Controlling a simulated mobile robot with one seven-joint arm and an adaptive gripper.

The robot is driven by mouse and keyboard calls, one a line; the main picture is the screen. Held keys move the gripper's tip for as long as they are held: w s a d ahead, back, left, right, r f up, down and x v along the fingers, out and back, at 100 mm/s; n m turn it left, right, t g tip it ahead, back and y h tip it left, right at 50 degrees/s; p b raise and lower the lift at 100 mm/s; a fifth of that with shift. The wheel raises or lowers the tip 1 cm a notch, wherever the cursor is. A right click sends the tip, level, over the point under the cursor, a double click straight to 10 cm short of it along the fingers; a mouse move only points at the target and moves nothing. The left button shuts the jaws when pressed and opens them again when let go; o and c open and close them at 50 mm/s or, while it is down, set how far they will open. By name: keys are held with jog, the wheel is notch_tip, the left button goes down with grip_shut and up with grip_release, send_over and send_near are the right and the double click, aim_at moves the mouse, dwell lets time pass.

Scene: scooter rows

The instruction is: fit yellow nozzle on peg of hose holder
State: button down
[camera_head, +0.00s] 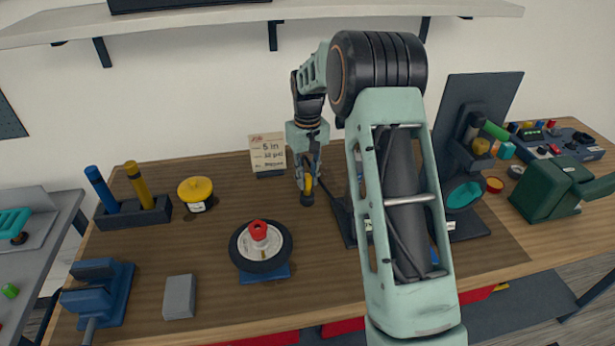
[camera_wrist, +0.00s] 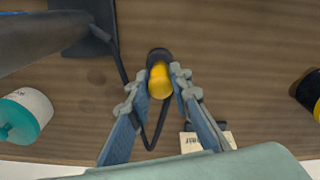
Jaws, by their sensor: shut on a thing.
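The yellow nozzle (camera_head: 308,185) has a black end and points down over the wooden bench in the head view. My gripper (camera_head: 308,178) is shut on it from above. In the wrist view the yellow nozzle (camera_wrist: 160,84) sits between the fingertips of my gripper (camera_wrist: 162,76), with its black end beyond them. A thin black hose (camera_wrist: 124,62) loops from the nozzle past the left finger to a dark base (camera_wrist: 90,45). I cannot tell whether the nozzle touches the bench. I cannot make out the holder's peg; my arm hides much of that area in the head view.
A small note card (camera_head: 267,152) stands behind and left of my gripper. A yellow-topped pot (camera_head: 196,192) and a wheel (camera_head: 261,246) are on the left. A dark upright panel (camera_head: 472,105) and a green machine (camera_head: 555,190) are on the right. The bench between nozzle and wheel is clear.

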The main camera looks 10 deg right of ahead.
jog(key=shift+f, duration=0.2)
jog(key=c, duration=1.7)
grip_release()
notch_tip(320, 180, up, 11)
jog(key=shift+f, duration=0.1)
jog(key=shift+r, duration=0.65)
